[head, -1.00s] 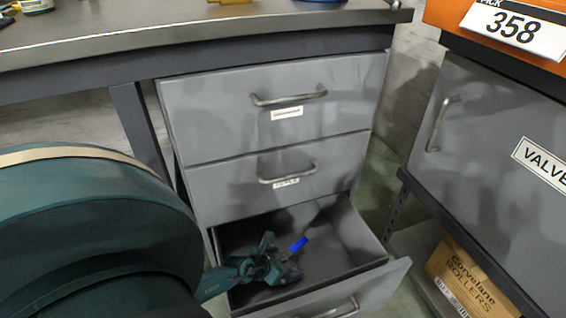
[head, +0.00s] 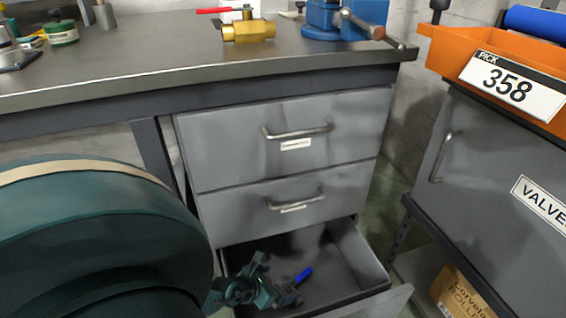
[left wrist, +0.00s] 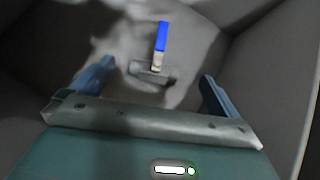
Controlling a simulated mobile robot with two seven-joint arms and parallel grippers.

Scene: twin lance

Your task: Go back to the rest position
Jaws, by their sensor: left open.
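My left gripper (head: 277,297) is at the open bottom drawer (head: 372,262) of the grey cabinet, low in the head view. In the left wrist view its two fingers (left wrist: 155,85) are spread apart with nothing between them. A small tool with a blue handle (head: 303,276) lies in the drawer just beyond the fingers. It also shows in the left wrist view (left wrist: 161,38), apart from both fingers. My right gripper is not in view.
Two closed drawers (head: 285,140) are above the open one. The workbench top (head: 130,62) holds a brass valve with a red lever (head: 248,30) and a blue vise (head: 325,18). At the right stand a grey cabinet door (head: 490,160), an orange bin (head: 450,48) and a cardboard box (head: 460,295).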

